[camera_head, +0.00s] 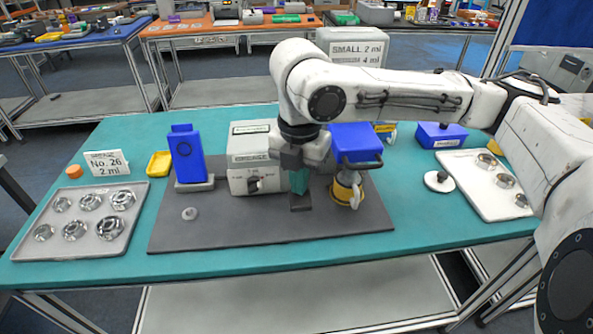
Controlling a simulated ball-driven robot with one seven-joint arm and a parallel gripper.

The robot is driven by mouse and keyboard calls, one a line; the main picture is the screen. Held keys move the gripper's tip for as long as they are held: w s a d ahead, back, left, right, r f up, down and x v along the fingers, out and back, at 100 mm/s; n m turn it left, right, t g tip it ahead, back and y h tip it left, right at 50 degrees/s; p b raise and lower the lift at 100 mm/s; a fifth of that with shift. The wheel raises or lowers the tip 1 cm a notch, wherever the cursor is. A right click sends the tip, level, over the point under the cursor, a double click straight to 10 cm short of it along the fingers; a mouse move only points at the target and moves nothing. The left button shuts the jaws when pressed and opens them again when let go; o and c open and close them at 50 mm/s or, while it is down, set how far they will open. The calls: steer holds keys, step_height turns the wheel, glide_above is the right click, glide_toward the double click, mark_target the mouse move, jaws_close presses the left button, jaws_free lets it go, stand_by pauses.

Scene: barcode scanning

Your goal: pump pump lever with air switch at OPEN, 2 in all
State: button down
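My gripper (301,160) points down over the middle of the grey mat (230,236). Directly below it is a green upright lever (299,183) on a small dark base (301,202), which I take for the pump lever. Its top is hidden by my gripper. I cannot tell whether the fingers are closed on it. The air switch seems to be the beige box (250,147) just left, with a black knob (254,184) on its front. Its markings are too small to read.
A blue upright device (186,155) stands at left. A blue-topped yellow canister (346,189) stands close right of the lever. Trays with metal parts lie at left (79,251) and right (462,183). A "No. 26 2 ml" card (108,164) stands behind the left tray. The mat's front is mostly clear.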

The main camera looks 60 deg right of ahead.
steer(key=shift+d+f+b, duration=0.1)
steer(key=shift+f+b, duration=0.2)
steer(key=shift+f, duration=0.4)
steer(key=shift+r, duration=0.1)
step_height(320, 180, up, 8)
steer(key=p, duration=0.7)
step_height(320, 180, up, 4)
steer(key=p, duration=0.4)
stand_by(0.4)
